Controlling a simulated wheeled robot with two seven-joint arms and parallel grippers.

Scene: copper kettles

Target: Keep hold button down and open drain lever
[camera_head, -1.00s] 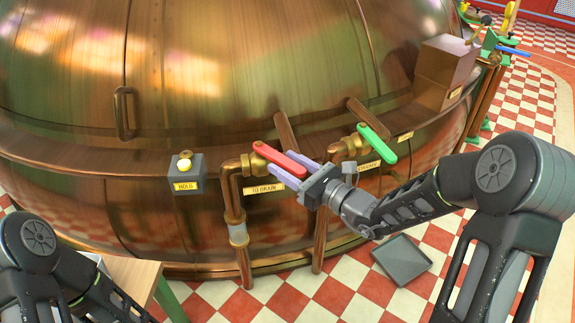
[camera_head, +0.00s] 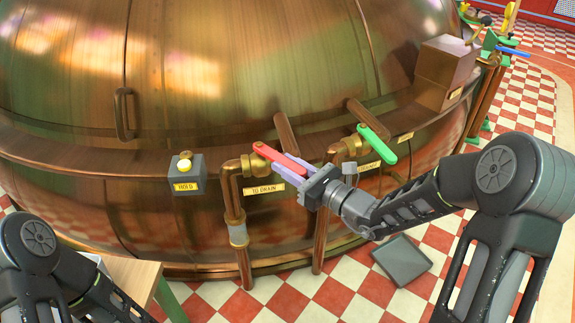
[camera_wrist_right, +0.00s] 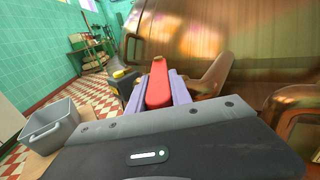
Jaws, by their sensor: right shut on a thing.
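The red drain lever (camera_head: 277,157) sits on a brass valve above the "TO DRAIN" label (camera_head: 264,189). My right gripper (camera_head: 293,166) is shut on the red lever, its lilac fingers on either side of it. The right wrist view shows the red lever (camera_wrist_right: 158,82) between both fingers. My left arm shows at the lower left, but its gripper is out of view.
A green lever (camera_head: 376,143) on a second brass valve is just right of my right gripper. Copper pipes (camera_head: 321,240) run down below the valves. A grey tray (camera_head: 402,260) lies on the checkered floor. A wooden table (camera_head: 134,278) stands at lower left.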

